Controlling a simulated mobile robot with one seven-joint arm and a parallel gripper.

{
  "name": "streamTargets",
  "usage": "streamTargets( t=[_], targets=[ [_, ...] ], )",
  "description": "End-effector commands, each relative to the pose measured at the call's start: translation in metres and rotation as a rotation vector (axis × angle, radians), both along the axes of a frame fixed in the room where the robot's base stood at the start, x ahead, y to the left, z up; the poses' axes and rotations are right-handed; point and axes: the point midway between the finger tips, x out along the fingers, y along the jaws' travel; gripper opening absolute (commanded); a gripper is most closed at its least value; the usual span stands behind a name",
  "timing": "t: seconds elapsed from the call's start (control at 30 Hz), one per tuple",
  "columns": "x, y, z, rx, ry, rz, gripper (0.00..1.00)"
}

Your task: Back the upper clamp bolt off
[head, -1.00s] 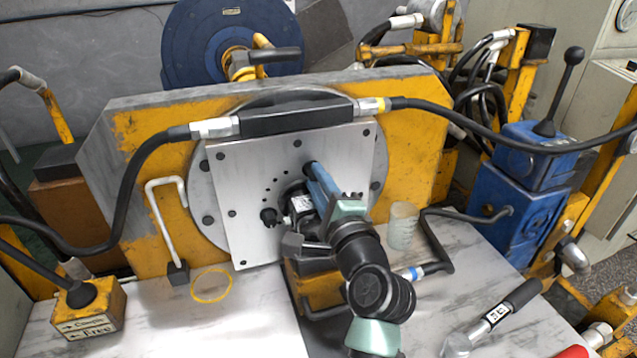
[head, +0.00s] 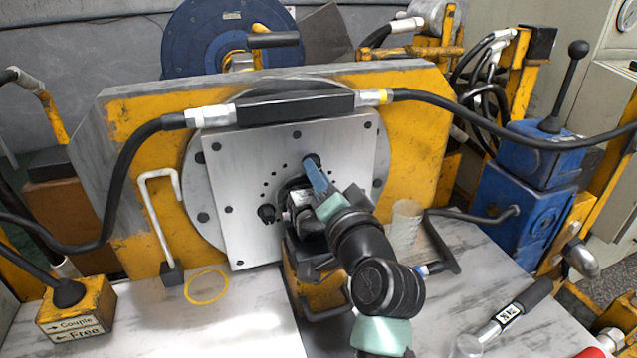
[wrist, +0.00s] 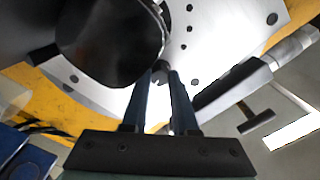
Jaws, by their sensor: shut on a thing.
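The upper clamp bolt (head: 311,159) is a small dark bolt head on the silver square plate (head: 236,180), right of the plate's middle. My gripper (head: 314,166) reaches up to it from the lower right, its blue fingers shut on the bolt head. In the wrist view the two fingers (wrist: 161,72) converge on the small dark bolt (wrist: 160,74), mostly hidden between their tips. A second dark bolt-like piece (head: 267,214) sits lower left on the plate, beside the dark central hub. My wrist hides part of the hub.
A large dark round body (wrist: 108,42) lies close left of my fingers in the wrist view. A black block with hoses (head: 295,111) spans above the plate. A clear cup (head: 406,222) and a hammer-like tool (head: 507,316) are at right; a yellow ring (head: 207,287) lies left.

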Motion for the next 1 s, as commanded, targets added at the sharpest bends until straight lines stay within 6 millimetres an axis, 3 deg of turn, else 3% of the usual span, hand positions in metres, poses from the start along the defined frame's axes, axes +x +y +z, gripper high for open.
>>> streamTargets(
  t=[0.5, 1.0],
  targets=[
    [0.0002, -0.0011, -0.0043, -0.429, -0.136, 0.001, 0.0],
    [0.0004, -0.0009, -0.0032, -0.606, -0.193, 0.002, 0.0]
  ],
)
